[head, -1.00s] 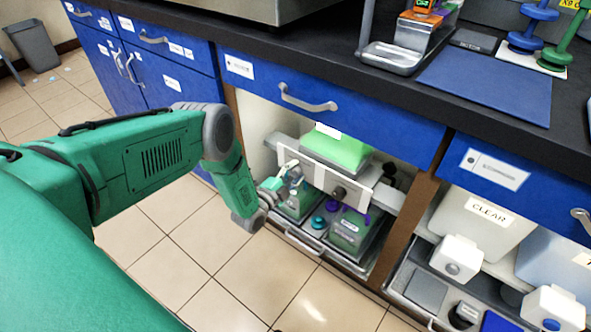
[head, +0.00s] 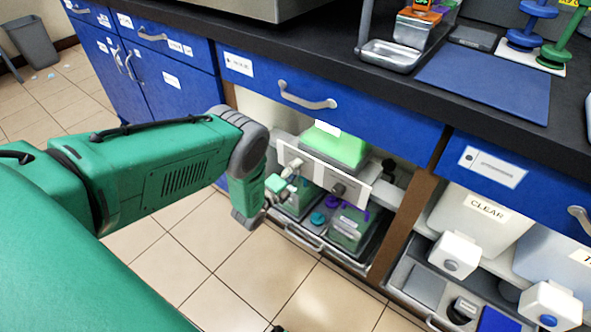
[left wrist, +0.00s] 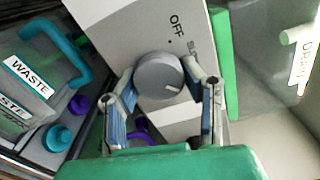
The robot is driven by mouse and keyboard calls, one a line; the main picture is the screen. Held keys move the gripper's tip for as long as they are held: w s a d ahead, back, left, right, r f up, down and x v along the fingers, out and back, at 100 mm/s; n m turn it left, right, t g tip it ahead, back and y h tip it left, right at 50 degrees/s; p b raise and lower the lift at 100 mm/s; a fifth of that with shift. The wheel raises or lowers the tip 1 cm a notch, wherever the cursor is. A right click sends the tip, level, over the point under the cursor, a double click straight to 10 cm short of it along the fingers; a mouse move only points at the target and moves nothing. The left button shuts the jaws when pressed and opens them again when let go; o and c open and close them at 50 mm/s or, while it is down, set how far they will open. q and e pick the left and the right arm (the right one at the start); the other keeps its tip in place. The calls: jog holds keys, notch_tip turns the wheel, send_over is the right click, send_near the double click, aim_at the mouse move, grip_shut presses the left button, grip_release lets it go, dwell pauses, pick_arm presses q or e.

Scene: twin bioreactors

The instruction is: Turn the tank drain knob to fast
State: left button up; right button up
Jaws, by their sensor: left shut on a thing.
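A white control panel (head: 322,172) sits in the open cabinet bay, in front of a tank of green liquid (head: 340,147). My left gripper (head: 288,176) is at the panel's left end. In the left wrist view its two fingers (left wrist: 163,92) are shut on a round grey knob (left wrist: 158,75), one on each side. The knob has a light mark near its lower right edge. "OFF" and a partly hidden word starting "SL" are printed beside it. The other labels are hidden. A second, dark knob (head: 338,190) is on the panel's right part.
Below the panel a tray holds containers with teal and purple caps; one waste container (left wrist: 30,80) shows close by in the left wrist view. A "DRAIN" label (left wrist: 303,55) is at right there. A blue drawer front (head: 330,105) overhangs the bay. A wooden divider (head: 408,215) stands right.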

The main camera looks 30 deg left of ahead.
pick_arm(q)
jog(key=shift+s+a+f, duration=0.2)
jog(key=shift+s+f, duration=0.1)
jog(key=o, duration=1.2)
jog(key=shift+w+r, duration=0.1)
jog(key=s, duration=0.8)
jog(key=s+a, duration=0.1)
jog(key=s, duration=0.3)
